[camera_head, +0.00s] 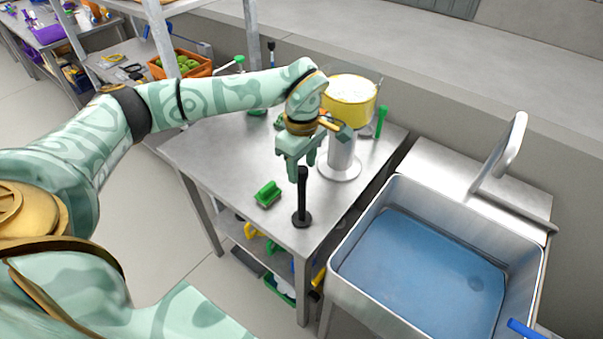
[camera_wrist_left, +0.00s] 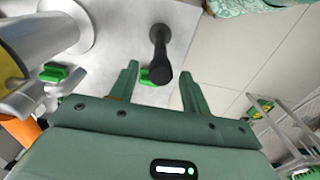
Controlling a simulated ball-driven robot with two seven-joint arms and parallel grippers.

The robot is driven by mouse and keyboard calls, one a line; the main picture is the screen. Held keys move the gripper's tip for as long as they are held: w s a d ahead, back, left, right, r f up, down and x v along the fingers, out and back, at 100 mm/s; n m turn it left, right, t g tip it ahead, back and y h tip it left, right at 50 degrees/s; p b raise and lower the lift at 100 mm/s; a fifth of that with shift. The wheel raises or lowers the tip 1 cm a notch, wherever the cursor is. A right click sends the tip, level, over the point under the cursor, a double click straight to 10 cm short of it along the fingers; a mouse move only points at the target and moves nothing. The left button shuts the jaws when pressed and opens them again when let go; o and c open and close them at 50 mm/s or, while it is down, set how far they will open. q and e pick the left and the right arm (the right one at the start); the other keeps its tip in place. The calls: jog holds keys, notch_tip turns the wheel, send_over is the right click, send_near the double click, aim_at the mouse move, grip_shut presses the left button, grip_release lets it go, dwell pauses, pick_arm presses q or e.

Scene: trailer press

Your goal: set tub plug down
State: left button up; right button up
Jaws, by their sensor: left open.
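The tub plug (camera_head: 302,200) is a black upright rod with a round base. It stands on the metal table (camera_head: 225,165) near its front corner, beside the sink. My left gripper (camera_head: 296,172) is open and just above and beside the plug's top. In the left wrist view the plug (camera_wrist_left: 159,55) shows beyond the open fingers of my left gripper (camera_wrist_left: 157,85), and its top end lies between their directions. I cannot tell from the pictures whether a finger touches it. My right gripper is not in view.
A green brush (camera_head: 268,194) lies left of the plug. A yellow-banded round vessel on a metal stand (camera_head: 343,160) is behind it. A sink with blue water (camera_head: 420,270) and a tap (camera_head: 503,150) is at the right. An orange crate (camera_head: 181,66) stands at the back left.

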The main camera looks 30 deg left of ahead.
pick_arm(q)
notch_tip(320, 180, up, 8)
jog(key=shift+f+p, duration=0.1)
jog(key=shift+p, duration=0.5)
